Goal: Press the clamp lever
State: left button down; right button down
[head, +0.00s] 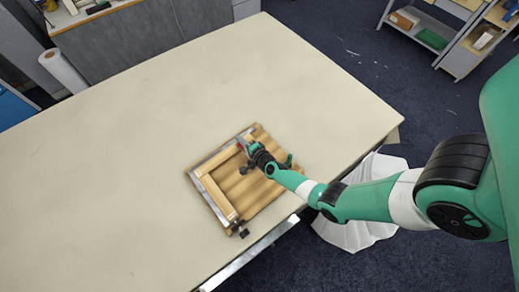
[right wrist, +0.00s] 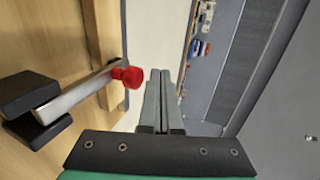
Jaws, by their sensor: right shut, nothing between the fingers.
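The clamp is fixed on a slatted wooden board (head: 262,196) that lies on the table. In the right wrist view its silver lever (right wrist: 78,92) runs from a black clamp body (right wrist: 32,104) to a red knob (right wrist: 132,76). In the head view, a small red spot that looks like the knob (head: 241,142) shows beside the gripper. My right gripper (head: 247,146) is over the board's far side. In the right wrist view its fingers (right wrist: 160,74) are shut, empty and just right of the knob, apparently with a small gap. My left gripper is not in view.
The board has a light wooden frame (head: 216,197) and a black fitting (head: 243,233) at its near corner. The pale table (head: 120,150) is clear to the left and beyond. A crumpled white sheet (head: 352,232) lies on the floor beyond the table's right edge.

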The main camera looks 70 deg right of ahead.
jog(key=p+v, duration=0.5)
jog(key=v, duration=0.6)
jog(key=shift+s, duration=0.15)
jog(key=shift+r, duration=0.1)
